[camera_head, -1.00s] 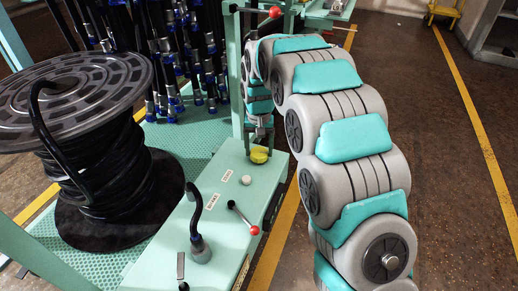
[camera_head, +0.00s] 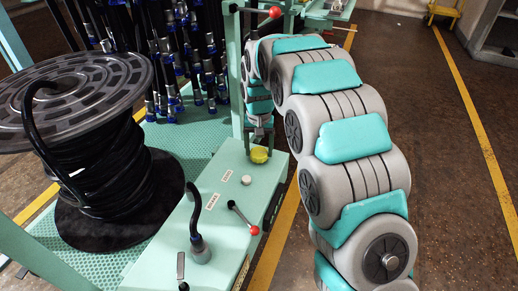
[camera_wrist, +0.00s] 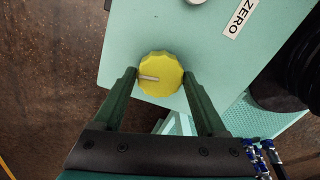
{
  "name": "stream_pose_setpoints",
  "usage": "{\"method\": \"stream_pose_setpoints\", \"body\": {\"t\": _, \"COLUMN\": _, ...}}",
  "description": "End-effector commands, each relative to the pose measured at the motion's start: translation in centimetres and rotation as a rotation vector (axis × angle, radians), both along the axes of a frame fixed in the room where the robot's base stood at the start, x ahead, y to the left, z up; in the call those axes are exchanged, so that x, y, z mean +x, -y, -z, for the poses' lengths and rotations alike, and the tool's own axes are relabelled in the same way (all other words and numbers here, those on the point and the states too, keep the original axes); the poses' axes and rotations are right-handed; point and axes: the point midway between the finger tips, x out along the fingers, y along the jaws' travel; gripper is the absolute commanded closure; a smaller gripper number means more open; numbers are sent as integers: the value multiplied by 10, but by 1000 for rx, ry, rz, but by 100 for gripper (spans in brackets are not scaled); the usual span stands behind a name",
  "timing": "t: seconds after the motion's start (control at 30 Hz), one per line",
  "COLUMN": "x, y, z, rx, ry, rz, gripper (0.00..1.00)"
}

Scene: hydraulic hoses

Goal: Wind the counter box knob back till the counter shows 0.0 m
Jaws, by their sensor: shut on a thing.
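The yellow scalloped knob (camera_head: 259,156) sits on top of the pale green counter box (camera_head: 228,237), near its far end. In the wrist view the knob (camera_wrist: 160,82) has a pale pointer line running from its middle toward the left finger. My gripper (camera_head: 260,138) comes down over the knob from above. In the wrist view the two dark green fingers of my gripper (camera_wrist: 160,76) stand on either side of the knob and are shut on it. No counter display or reading shows in either view.
A round white button (camera_head: 247,180) is near the knob; a ZERO label (camera_wrist: 240,18) shows in the wrist view. A reel of black hose (camera_head: 100,160) is at left, hanging hoses (camera_head: 165,60) behind.

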Motion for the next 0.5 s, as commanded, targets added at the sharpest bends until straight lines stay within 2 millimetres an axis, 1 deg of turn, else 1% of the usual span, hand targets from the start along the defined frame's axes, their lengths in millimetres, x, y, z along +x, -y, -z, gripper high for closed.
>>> {"method": "stream_pose_setpoints", "body": {"t": 0.1, "x": 0, "y": 0, "z": 0, "rx": 1, "ry": 1, "rz": 3, "gripper": 81}}
{"method": "stream_pose_setpoints", "body": {"t": 0.13, "x": 0, "y": 0, "z": 0, "rx": 1, "ry": 1, "rz": 3, "gripper": 22}}
{"method": "stream_pose_setpoints", "body": {"t": 0.33, "x": 0, "y": 0, "z": 0, "rx": 1, "ry": 0, "rz": 3, "gripper": 0}}
{"method": "stream_pose_setpoints", "body": {"t": 0.5, "x": 0, "y": 0, "z": 0, "rx": 0, "ry": 0, "rz": 3, "gripper": 0}}
